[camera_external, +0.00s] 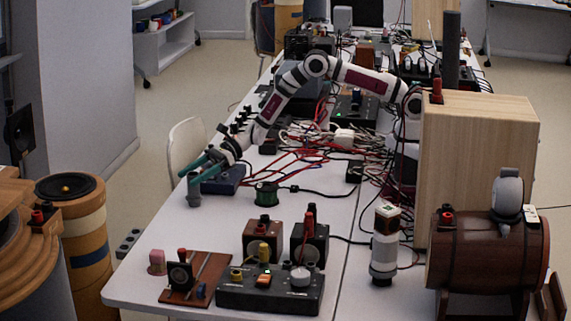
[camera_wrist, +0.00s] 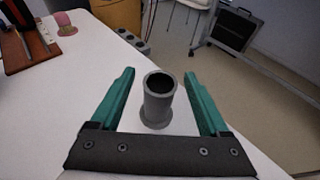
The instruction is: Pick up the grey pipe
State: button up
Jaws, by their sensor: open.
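The grey pipe (camera_wrist: 157,101) is a short upright tube with a wider flange at its foot, standing on the white table near its edge. In the external view the pipe (camera_external: 194,190) is at the table's left edge, partly covered by my gripper (camera_external: 192,172). In the wrist view my gripper (camera_wrist: 159,88) has two teal fingers, one on each side of the pipe. The fingers are spread, with gaps between them and the pipe's sides. Nothing is held.
Red and black cables (camera_external: 300,160) clutter the table beyond. The white table (camera_external: 190,228) is bare in front of the pipe. A white chair (camera_external: 187,140) is beside the table.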

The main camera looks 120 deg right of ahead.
grip_shut()
dwell(0.4)
